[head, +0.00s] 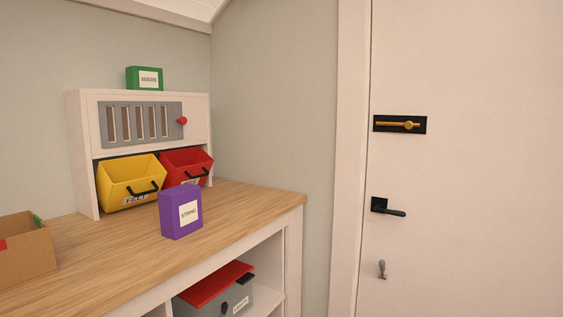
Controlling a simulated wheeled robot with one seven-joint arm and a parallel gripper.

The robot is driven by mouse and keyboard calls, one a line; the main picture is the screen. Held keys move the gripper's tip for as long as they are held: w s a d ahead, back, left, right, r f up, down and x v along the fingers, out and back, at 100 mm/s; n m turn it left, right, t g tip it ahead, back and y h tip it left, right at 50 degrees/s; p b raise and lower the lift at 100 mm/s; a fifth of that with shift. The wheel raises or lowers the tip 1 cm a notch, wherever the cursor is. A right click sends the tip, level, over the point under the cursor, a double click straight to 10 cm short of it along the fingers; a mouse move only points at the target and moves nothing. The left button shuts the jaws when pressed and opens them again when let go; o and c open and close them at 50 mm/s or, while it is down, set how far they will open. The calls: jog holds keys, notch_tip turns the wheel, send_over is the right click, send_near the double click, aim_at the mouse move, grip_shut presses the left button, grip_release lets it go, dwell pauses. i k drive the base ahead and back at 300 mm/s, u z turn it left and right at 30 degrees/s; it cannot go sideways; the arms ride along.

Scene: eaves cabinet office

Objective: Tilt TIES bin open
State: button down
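A white cabinet (82,150) stands on the wooden worktop and holds two bins side by side below a grey slotted panel. The yellow bin (117,187) on the left has a black handle and a label that seems to read FELT. The red bin (173,170) on the right also has a black handle; the purple box in front hides its lower part and most of its label, so I cannot read TIES. Both bins lean forward with their open tops showing. My gripper is not in view.
A purple STRING box (174,217) stands on the worktop (240,200) before the red bin. A cardboard box (25,253) is at left, a green SEEDS box (132,77) on the cabinet. A grey bin with a red lid (215,284) sits below. A door (465,200) is at right.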

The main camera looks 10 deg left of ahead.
aim_at(187, 173)
jog(key=u, duration=0.05)
jog(key=i, duration=0.85)
jog(key=u, duration=0.9)
jog(key=i, duration=0.6)
jog(key=u, duration=0.6)
